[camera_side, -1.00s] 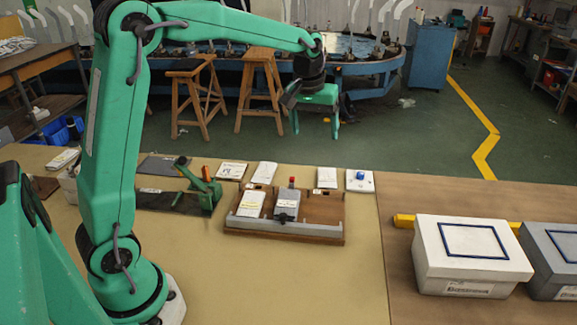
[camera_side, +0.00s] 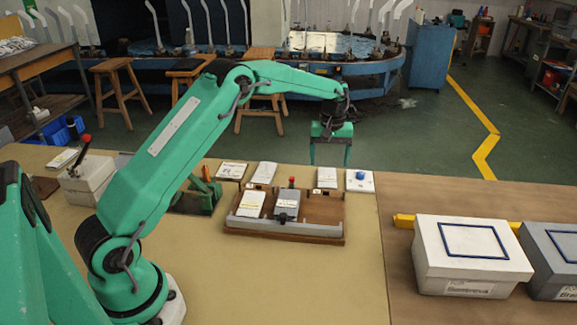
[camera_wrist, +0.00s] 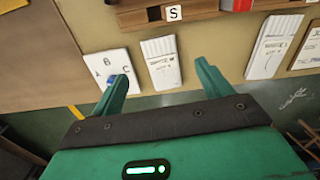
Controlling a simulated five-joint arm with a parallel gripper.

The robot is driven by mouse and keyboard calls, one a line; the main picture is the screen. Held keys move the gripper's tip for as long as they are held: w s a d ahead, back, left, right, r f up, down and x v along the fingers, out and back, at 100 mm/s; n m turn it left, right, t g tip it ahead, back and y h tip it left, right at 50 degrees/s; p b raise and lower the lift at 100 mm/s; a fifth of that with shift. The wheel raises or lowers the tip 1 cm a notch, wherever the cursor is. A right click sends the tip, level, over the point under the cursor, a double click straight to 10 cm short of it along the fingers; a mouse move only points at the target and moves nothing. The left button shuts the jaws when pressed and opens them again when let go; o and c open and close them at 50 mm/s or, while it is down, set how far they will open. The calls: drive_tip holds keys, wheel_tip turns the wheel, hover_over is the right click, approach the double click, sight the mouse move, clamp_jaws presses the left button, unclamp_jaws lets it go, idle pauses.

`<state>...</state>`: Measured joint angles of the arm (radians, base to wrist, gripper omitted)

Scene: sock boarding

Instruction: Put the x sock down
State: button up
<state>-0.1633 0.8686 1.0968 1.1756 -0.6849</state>
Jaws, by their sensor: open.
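My gripper (camera_side: 331,158) is open and empty over the table's far edge; its two green fingers also show in the wrist view (camera_wrist: 160,80). A flat white ribbed sock (camera_side: 327,178) lies on the table just below it. In the wrist view this sock (camera_wrist: 160,62) appears between and beyond the fingertips, apart from them. Another white sock (camera_side: 264,172) lies farther left; a labelled white one shows at right in the wrist view (camera_wrist: 272,46). A white piece (camera_side: 250,204) and a grey piece (camera_side: 287,204) lie in the wooden tray (camera_side: 325,212). I cannot tell which is the x sock.
A white plate with a blue knob (camera_side: 359,182) lies right of the sock, close to my left finger in the wrist view. A red knob (camera_side: 291,182) rises at the tray. White (camera_side: 472,258) and grey (camera_side: 556,262) lidded boxes stand right. The front table is clear.

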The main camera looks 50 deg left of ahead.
sight(328, 182)
drive_tip(key=shift+f, duration=1.4)
drive_tip(key=shift+f, duration=2.6)
drive_tip(key=c, duration=1.1)
drive_tip(key=shift+r, duration=0.1)
